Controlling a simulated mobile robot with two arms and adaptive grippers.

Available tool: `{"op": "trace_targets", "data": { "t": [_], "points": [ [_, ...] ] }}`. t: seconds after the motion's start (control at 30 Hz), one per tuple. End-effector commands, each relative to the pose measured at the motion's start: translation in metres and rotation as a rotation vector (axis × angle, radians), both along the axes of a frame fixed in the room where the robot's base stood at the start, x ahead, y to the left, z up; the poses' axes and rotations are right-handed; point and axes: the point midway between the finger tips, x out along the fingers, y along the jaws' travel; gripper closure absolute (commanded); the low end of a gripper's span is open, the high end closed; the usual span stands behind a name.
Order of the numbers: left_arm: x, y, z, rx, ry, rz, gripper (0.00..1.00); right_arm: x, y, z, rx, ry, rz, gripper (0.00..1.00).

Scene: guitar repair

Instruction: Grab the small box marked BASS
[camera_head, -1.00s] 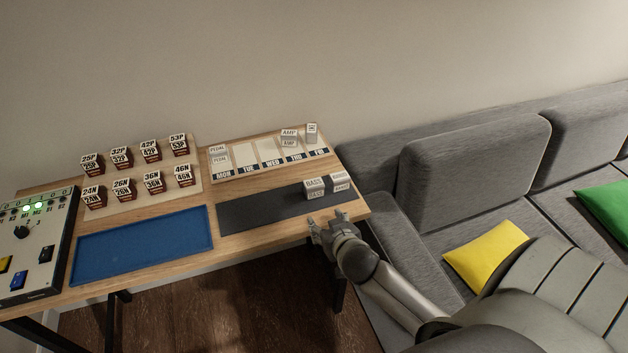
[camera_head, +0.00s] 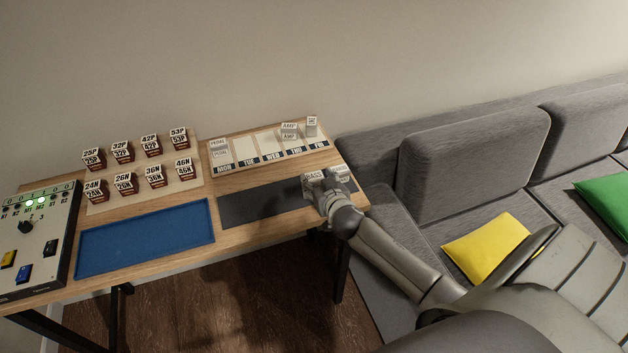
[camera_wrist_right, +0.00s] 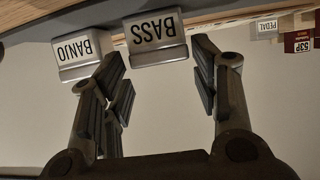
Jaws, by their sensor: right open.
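The small grey box marked BASS (camera_head: 312,177) stands on the dark mat (camera_head: 258,205) near the table's right end. In the right wrist view the BASS box (camera_wrist_right: 156,38) shows ahead, between the spread fingers of my right gripper (camera_wrist_right: 165,80). The gripper is open. In the head view my right gripper (camera_head: 325,186) is at the box and hides its lower part. I cannot tell whether a finger touches it. The box marked BANJO (camera_wrist_right: 83,54) is close beside, just past one finger; it also shows in the head view (camera_head: 341,173). My left gripper is not in view.
A weekday board (camera_head: 248,151) with PEDAL (camera_head: 219,149) and AMP (camera_head: 289,131) boxes lies behind the mat. A blue tray (camera_head: 145,238), several numbered boxes and a switch panel (camera_head: 38,240) are to the left. A grey sofa (camera_head: 470,150) stands right of the table.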

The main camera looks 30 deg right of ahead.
Motion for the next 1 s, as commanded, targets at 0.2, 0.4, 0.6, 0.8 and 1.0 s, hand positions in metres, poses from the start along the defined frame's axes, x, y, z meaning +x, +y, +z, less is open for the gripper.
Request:
{"op": "trace_targets", "data": {
  "t": [0.2, 0.4, 0.6, 0.8, 1.0],
  "points": [
    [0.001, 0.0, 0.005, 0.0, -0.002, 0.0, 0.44, 0.024, -0.006, -0.008, -0.002, -0.001, -0.001, 0.45],
    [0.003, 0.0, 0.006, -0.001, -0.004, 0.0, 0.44, 0.034, -0.009, -0.013, -0.001, 0.0, -0.001, 0.45],
    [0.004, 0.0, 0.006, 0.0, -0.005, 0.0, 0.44, 0.035, -0.009, -0.014, 0.0, 0.0, -0.001, 0.45],
    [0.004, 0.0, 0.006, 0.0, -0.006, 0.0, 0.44, 0.035, -0.009, -0.014, 0.0, 0.0, -0.001, 0.63],
    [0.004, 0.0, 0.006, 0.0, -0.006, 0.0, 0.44, 0.035, -0.009, -0.013, -0.002, -0.001, -0.001, 0.76]
  ]
}}
